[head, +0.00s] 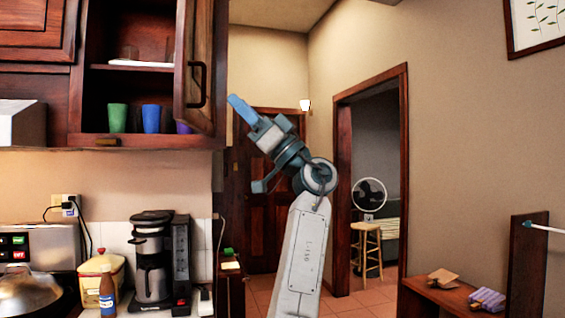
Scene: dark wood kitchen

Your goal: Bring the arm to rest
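My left arm (302,255) rises from the bottom middle of the head view, with its white link nearly upright. Past the elbow joint it bends up and to the left. My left gripper (236,102) is at the end, with its blue fingers pointing up-left, just right of the open cabinet door in the picture. It shows side-on, so I cannot tell whether the fingers are apart. No object shows at the fingertips. My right gripper is not in view.
A wall cabinet with an open door (197,65) holds a green cup (117,118) and a blue cup (151,118). A coffee maker (153,262), bottle (107,295) and yellow jar (100,272) stand on the counter below. A doorway, stool (366,245) and low shelf (437,295) are right.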

